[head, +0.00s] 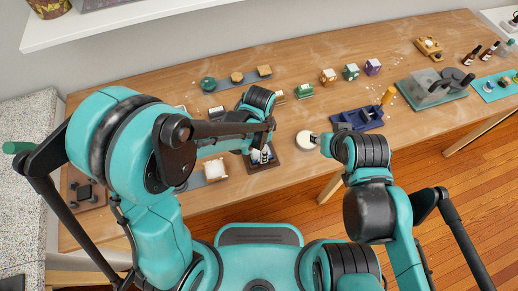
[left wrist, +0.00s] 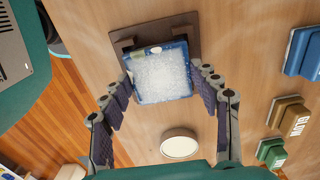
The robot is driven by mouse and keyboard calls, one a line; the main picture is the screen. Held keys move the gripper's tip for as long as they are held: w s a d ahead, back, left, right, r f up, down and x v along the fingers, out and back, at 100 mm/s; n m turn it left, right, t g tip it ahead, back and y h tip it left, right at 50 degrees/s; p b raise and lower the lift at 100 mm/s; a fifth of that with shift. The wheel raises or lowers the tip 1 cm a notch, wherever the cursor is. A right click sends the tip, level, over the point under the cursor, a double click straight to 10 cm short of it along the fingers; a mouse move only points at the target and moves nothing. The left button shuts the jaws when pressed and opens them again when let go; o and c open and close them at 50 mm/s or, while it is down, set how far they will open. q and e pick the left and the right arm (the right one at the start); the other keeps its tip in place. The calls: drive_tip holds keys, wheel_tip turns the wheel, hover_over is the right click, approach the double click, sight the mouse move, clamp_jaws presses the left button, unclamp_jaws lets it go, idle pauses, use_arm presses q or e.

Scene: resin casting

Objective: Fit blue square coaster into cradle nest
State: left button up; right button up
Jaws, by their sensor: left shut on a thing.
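The blue square coaster (left wrist: 163,75) has a white, glittery top face. My left gripper (left wrist: 166,82) is shut on it, with one finger at each side. The coaster lies over the brown cradle (left wrist: 186,26), whose far edge and a raised corner block show beyond it. I cannot tell whether the coaster is seated in the nest or just above it. In the head view my left gripper (head: 260,152) is over the cradle (head: 276,166) and hides most of the coaster. My right gripper (head: 325,145) is beside a round white disc; its fingers are too small to read.
The round white disc (head: 305,140) lies just right of the cradle, and also shows in the left wrist view (left wrist: 179,143). Several small coloured blocks stand farther back. A dark blue tray (head: 358,119) is at right.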

use_arm(q)
drive_tip(key=shift+w+f, duration=0.1)
drive_tip(key=shift+f, duration=0.6)
drive_tip(key=shift+r, duration=0.1)
drive_tip(key=o, duration=1.2)
use_arm(e)
drive_tip(key=shift+w+d+f, duration=0.1)
drive_tip(key=shift+w+f, duration=0.1)
drive_tip(key=shift+f, duration=0.35)
